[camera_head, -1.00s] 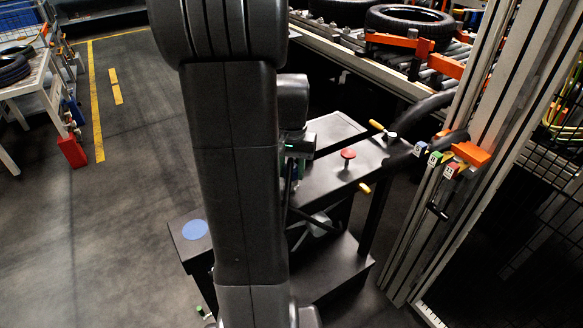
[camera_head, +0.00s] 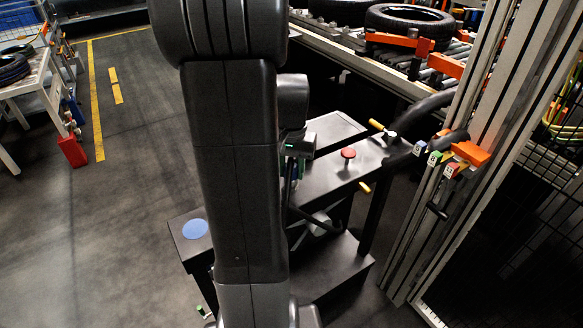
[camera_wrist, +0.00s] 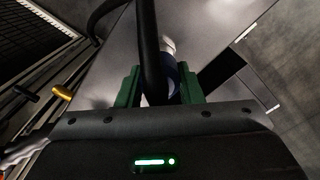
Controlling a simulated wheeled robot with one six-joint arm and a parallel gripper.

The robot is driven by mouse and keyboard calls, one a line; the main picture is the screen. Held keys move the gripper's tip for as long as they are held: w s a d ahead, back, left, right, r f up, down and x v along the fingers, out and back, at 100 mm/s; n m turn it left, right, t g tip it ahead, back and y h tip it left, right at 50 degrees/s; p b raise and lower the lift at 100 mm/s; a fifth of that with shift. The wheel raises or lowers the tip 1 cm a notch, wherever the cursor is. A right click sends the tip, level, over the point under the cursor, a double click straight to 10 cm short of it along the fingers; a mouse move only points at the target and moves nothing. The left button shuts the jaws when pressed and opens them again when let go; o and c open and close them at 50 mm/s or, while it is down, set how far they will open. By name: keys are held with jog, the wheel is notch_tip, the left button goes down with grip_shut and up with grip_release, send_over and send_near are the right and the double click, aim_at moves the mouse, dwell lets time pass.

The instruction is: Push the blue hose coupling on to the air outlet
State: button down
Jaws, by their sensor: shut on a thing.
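In the wrist view, my gripper (camera_wrist: 158,92) has green jaws closed around a dark blue coupling (camera_wrist: 176,74). A black hose (camera_wrist: 149,45) runs in front of the coupling and hides much of it. A pale round end (camera_wrist: 167,44) shows just beyond the blue part; I cannot tell whether it belongs to the coupling or to the air outlet. In the head view, my arm covers most of the gripper, with only a bit of green showing beside the black bench. I cannot make out the air outlet for certain.
A blue disc (camera_head: 195,229) lies on a low stand.

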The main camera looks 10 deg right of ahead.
jog(key=shift+f+b, duration=0.4)
jog(key=shift+f, duration=0.25)
jog(key=c, duration=0.9)
grip_release()
jog(key=shift+r, duration=0.1)
notch_tip(320, 180, up, 14)
jog(key=shift+w+f, duration=0.1)
notch_tip(320, 180, down, 14)
jog(key=shift+r, duration=0.1)
